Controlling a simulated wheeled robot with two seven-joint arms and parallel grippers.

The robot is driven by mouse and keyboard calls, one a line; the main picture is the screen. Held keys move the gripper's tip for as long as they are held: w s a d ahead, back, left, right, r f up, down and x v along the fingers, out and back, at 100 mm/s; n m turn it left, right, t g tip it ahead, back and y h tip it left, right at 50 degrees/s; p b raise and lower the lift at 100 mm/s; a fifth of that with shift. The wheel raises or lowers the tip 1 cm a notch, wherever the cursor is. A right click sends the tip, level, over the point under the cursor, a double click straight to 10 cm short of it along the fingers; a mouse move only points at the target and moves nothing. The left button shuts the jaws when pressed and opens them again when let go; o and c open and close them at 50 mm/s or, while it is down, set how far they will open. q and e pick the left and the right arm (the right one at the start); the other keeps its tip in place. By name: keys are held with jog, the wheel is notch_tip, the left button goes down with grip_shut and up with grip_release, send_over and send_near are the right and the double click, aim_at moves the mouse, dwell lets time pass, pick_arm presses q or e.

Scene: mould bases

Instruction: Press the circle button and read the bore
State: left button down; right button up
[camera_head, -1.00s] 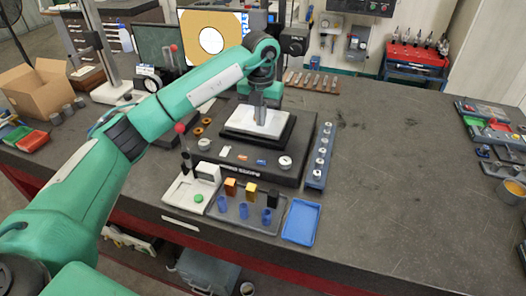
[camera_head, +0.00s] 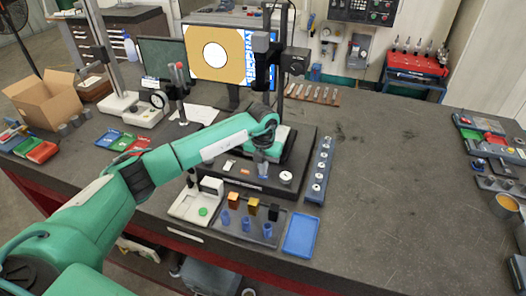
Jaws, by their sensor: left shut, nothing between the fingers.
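My left gripper (camera_head: 263,173) is shut and empty. It points down over the front part of the dark measuring base (camera_head: 307,150), where the small coloured pieces lie. A small white piece (camera_head: 228,165) shows to its left and a round silver piece (camera_head: 286,177) to its right. The gripper covers the spot between them; I cannot tell which piece is the circle button, or whether the fingertips touch anything. The monitor (camera_head: 236,54) behind shows a white circle on a tan field, with no legible reading. My right gripper is not in view.
A grey tray (camera_head: 262,238) with orange, black and blue parts and an empty blue tray (camera_head: 300,236) stand in front. A blue rack (camera_head: 320,170) of silver rings stands right of the base. A dial gauge (camera_head: 158,100) is at left. The right bench is mostly clear.

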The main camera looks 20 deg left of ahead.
pick_arm(q)
jog(key=shift+f, duration=0.55)
